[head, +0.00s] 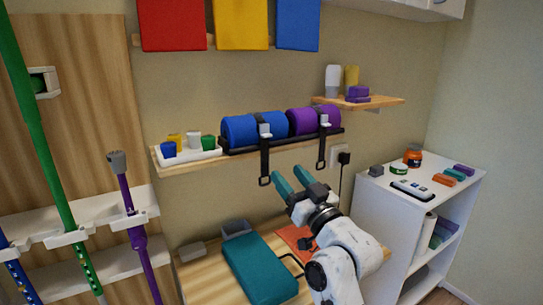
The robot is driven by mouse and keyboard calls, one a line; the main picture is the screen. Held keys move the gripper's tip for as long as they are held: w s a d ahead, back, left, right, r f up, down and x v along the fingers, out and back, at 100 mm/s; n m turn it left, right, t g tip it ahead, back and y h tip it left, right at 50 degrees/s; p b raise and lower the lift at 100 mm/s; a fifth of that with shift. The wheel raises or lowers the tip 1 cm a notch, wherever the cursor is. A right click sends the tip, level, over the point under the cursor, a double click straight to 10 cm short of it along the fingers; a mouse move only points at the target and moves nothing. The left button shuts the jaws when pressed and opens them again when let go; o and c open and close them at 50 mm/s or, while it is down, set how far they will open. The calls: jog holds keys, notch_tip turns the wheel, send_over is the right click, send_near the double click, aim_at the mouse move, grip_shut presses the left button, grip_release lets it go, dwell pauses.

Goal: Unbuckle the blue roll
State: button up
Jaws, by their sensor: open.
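The blue roll (238,131) lies on its side in a long black holder (285,142) on the wall shelf. A black strap (264,160) crosses its middle, with a light buckle (265,130) at the front. The strap's tail hangs below the shelf and ends in a loop. Whether the buckle is latched is too small to tell. My gripper (287,174) has two teal fingers, apart with nothing between them. In the picture it is below the shelf, just right of the hanging tail; it does not appear to touch the strap.
A purple roll (302,121) with its own strap (322,150) lies right of the blue one. A white tray (188,155) of small cups sits left on the shelf. Below are a teal cushion (262,270) and a wooden table (205,282). A white cabinet (385,205) stands right.

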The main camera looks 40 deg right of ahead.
aim_at(266, 131)
jog(key=s+r+p+x, duration=0.1)
jog(key=r+p+x, duration=0.1)
jog(key=x, duration=0.9)
jog(key=shift+d+t+p, duration=0.3)
jog(key=shift+t+p, duration=0.1)
jog(key=shift+w, duration=0.15)
jog(key=shift+c, duration=0.3)
grip_shut()
